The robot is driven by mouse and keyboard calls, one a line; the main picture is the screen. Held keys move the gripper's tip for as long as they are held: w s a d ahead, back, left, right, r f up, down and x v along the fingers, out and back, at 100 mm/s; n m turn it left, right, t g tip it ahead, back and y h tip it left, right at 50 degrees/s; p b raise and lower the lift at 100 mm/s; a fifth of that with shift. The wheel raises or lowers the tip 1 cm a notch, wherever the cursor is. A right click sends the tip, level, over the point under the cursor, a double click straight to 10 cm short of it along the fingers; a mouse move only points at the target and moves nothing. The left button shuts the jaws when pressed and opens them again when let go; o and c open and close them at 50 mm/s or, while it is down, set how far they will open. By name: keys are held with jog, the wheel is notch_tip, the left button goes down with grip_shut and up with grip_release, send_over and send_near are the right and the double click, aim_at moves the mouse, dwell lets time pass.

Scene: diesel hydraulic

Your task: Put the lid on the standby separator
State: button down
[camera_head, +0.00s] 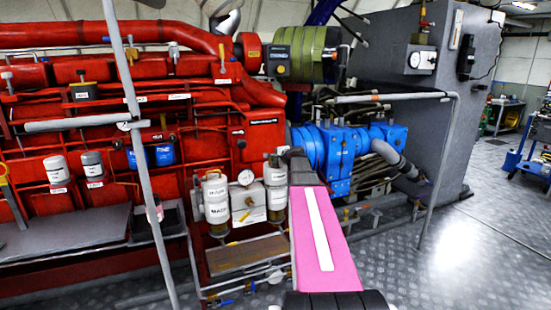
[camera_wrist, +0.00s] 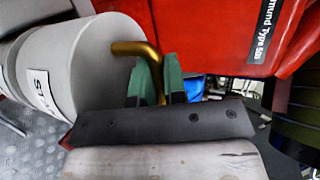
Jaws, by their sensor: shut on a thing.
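The standby separator is a pale grey upright cylinder (camera_head: 275,196), partly hidden by my arm in the head view. It also shows large in the wrist view, with a white label (camera_wrist: 42,90) starting "ST". Its round grey top face (camera_wrist: 105,62) carries a bent brass handle (camera_wrist: 137,48), which I take to be the lid's. My gripper (camera_wrist: 155,82) has green fingers shut on the handle's end. I cannot tell whether the lid is seated or slightly raised. In the head view my gripper is hidden by my arm.
A similar cylinder labelled MAIN (camera_head: 215,193) stands to the left, with a gauge panel (camera_head: 248,205) between. The red engine (camera_head: 110,130) is close behind. Blue pumps (camera_head: 335,150) and a grey railing (camera_head: 437,165) are to the right. Chequered floor (camera_head: 450,250) is free at right.

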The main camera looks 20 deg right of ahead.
jog(key=shift+f, duration=1.15)
dwell(0.7)
jog(key=c, duration=1.1)
grip_release()
jog(key=v, duration=1.1)
jog(key=s+a+f+n+g+y, duration=0.1)
jog(key=s+a+f+n+g, duration=0.3)
jog(key=a+f, duration=0.45)
jog(key=s+a+f+n+g, duration=0.3)
jog(key=s+a+f+n, duration=0.1)
jog(key=a+f, duration=0.45)
jog(key=s+a+f+n+g+h, duration=0.2)
jog(key=s+a+f+n+g, duration=0.1)
jog(key=s, duration=0.5)
jog(key=s+a+f+n+g+h, duration=0.2)
jog(key=s+a+f+n+g, duration=0.1)
jog(key=s+a+f+n, duration=0.2)
notch_tip(320, 180, down, 3)
jog(key=s+a, duration=0.1)
jog(key=s, duration=0.1)
jog(key=shift+s+r+g, duration=0.15)
jog(key=shift+s+g, duration=0.25)
